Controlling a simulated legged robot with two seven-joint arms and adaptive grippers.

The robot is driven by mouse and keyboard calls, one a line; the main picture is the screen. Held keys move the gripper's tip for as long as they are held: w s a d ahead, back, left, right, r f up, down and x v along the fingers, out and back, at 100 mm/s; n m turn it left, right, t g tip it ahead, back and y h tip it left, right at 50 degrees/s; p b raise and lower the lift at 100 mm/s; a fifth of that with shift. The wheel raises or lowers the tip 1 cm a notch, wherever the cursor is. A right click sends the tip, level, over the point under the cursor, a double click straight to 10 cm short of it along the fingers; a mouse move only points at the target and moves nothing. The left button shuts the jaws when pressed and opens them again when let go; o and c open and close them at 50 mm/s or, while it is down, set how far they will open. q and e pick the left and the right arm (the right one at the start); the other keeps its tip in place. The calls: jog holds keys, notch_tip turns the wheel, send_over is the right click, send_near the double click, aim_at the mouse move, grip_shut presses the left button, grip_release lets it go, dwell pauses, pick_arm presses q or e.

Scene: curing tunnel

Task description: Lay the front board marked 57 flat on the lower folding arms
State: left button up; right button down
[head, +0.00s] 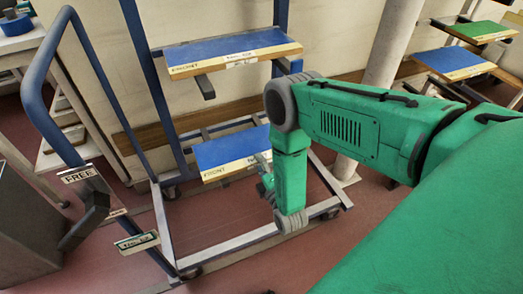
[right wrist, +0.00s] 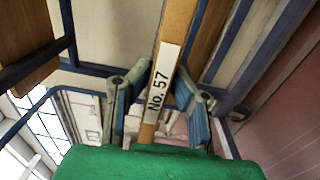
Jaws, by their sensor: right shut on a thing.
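The board marked No. 57 shows between my right fingers in the right wrist view (right wrist: 175,45), with its white label facing the camera. In the head view this board (head: 225,152) has a blue top and a pale front edge reading FRONT. It looks roughly level, low inside the blue rack (head: 160,100). My right gripper (head: 263,163) is shut on its front edge near the right end; its fingers also show in the wrist view (right wrist: 156,98). My left gripper is out of view.
Another blue-topped FRONT board (head: 230,50) lies above on the rack, with a dark folding arm (head: 205,87) under it. A pale round column (head: 395,45) stands right of the rack. Boards on another rack (head: 455,62) are at far right. A FREE sign (head: 80,175) hangs at left.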

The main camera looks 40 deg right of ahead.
aim_at(249, 143)
jog(key=shift+b+x, duration=0.3)
jog(key=shift+x, duration=0.6)
jog(key=shift+b+x, duration=0.7)
jog(key=shift+x, duration=0.75)
jog(key=shift+b+x, duration=0.95)
jog(key=shift+x, duration=0.85)
jog(key=shift+b+x, duration=0.65)
jog(key=shift+x, duration=0.4)
notch_tip(249, 143, down, 6)
jog(key=b, duration=0.4)
jog(key=shift+a+f+b, duration=0.15)
jog(key=shift+f+b, duration=0.4)
jog(key=shift+b, duration=0.05)
jog(key=c, duration=1.4)
grip_release()
jog(key=shift+o, duration=0.2)
jog(key=shift+s+f, duration=0.1)
